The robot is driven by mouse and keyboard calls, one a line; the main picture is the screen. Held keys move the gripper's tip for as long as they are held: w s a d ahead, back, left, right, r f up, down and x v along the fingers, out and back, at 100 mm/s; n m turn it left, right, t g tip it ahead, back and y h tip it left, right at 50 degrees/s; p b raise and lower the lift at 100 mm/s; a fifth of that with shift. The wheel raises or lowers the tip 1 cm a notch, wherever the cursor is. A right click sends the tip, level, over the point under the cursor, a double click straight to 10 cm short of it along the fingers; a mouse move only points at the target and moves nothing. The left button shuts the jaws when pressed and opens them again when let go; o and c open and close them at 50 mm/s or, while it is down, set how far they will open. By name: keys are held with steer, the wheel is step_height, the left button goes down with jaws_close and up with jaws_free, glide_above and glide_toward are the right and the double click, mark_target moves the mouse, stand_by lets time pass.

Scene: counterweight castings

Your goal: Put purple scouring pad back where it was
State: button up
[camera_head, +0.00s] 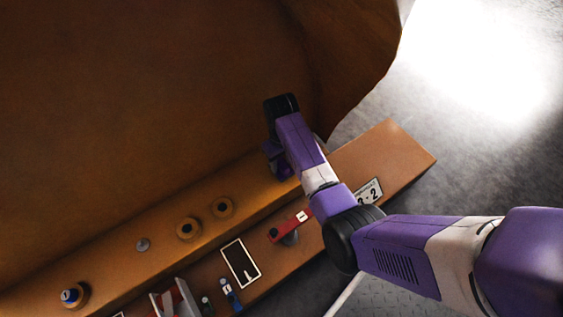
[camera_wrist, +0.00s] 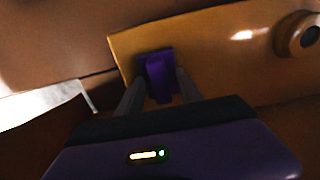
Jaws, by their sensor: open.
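The purple scouring pad (camera_wrist: 160,78) shows in the wrist view on the orange-brown ledge, against a dark patch. My gripper (camera_wrist: 160,88) is open, with one grey finger on each side of the pad. I cannot tell whether either finger touches it. In the head view my gripper (camera_head: 272,150) is at the upper ledge (camera_head: 165,215), close to the big brown casting wall. There my arm mostly hides the spot, and I cannot tell the pad from my own purple parts.
Round bosses (camera_head: 188,228) stand along the upper ledge, with a blue-topped item (camera_head: 72,296) at its far left. The lower step holds a red labelled block (camera_head: 290,227), a black framed panel (camera_head: 241,263), small bottles (camera_head: 230,293) and a grey holder (camera_head: 174,301).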

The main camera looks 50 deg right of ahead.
mark_target(282, 162)
step_height(282, 162, up, 11)
steer(key=p, duration=0.5)
steer(key=shift+r, duration=0.2)
steer(key=s+f+t, duration=0.1)
steer(key=s+f, duration=0.1)
steer(key=s+f+t+h, duration=0.1)
steer(key=s+f, duration=0.1)
steer(key=s, duration=0.1)
steer(key=s+f, duration=0.2)
steer(key=f, duration=0.1)
steer(key=shift+s+a+n+t+h, duration=0.2)
steer(key=shift+a+n+t+h, duration=0.1)
steer(key=shift+a+t+h, duration=0.1)
steer(key=s+a+r+n+t, duration=0.1)
steer(key=s+a+r+t, duration=0.4)
steer(key=s, duration=0.3)
steer(key=s+a+r+n+t, duration=0.1)
steer(key=s+a+r+t, duration=0.2)
steer(key=s+a+r, duration=0.45)
steer(key=s+a+r+t+y, duration=0.1)
steer(key=s+r, duration=0.3)
steer(key=r, duration=0.4)
steer(key=s+a+r+t, duration=0.1)
steer(key=s+r+t, duration=0.2)
steer(key=r, duration=0.5)
steer(key=shift+s+a+y, duration=0.2)
steer(key=shift+s+y, duration=0.15)
steer(key=shift+y, duration=0.05)
